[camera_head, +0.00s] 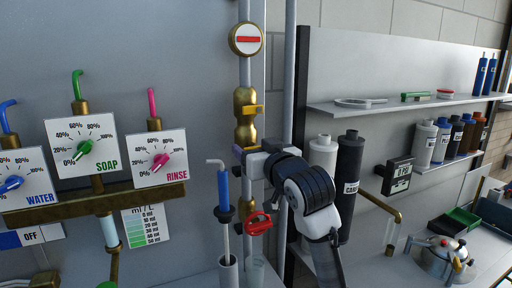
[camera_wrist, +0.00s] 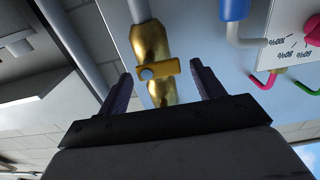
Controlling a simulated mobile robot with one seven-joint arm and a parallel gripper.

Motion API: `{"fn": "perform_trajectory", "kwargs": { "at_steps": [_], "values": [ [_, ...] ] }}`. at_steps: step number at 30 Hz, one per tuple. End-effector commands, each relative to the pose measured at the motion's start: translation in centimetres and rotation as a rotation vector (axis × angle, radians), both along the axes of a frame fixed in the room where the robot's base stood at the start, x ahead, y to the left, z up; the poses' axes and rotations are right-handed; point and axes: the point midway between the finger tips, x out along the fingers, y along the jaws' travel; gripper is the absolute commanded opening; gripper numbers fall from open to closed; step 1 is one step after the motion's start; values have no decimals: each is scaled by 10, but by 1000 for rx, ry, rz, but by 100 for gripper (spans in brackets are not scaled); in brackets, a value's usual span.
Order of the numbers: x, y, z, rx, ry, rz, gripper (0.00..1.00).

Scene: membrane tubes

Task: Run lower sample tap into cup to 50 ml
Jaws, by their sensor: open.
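A brass valve body (camera_head: 245,132) with a yellow lever (camera_head: 254,111) stands on the vertical pipe in the head view. A red tap handle (camera_head: 258,223) sits lower on the same line. A clear cup (camera_head: 256,271) is below the red handle, partly cut off by the frame; its level cannot be read. My gripper (camera_head: 241,151) is beside the lower part of the brass body. In the wrist view my gripper (camera_wrist: 161,69) is open, with the brass body (camera_wrist: 151,43) and yellow lever (camera_wrist: 158,70) seen between its fingers. Whether a finger touches them cannot be told.
A blue-handled rod (camera_head: 223,188) stands in a grey holder (camera_head: 228,273) just left of the cup. Left is the dial panel with green (camera_head: 84,147) and pink (camera_head: 161,160) knobs. Right are shelves with bottles (camera_head: 350,175) and a steel kettle-like vessel (camera_head: 440,256).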

Motion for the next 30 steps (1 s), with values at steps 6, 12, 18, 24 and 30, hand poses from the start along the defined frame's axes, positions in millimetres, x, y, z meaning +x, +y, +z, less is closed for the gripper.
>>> {"fn": "perform_trajectory", "kwargs": {
  "at_steps": [6,12,18,24,30],
  "values": [
    [0,0,0,0,0,0,53],
    [0,0,0,0,0,0,27],
    [-1,0,0,-8,-3,0,23],
    [-1,1,-2,-72,-31,0,23],
    [-1,1,-5,-193,-83,0,23]
  ]
}}
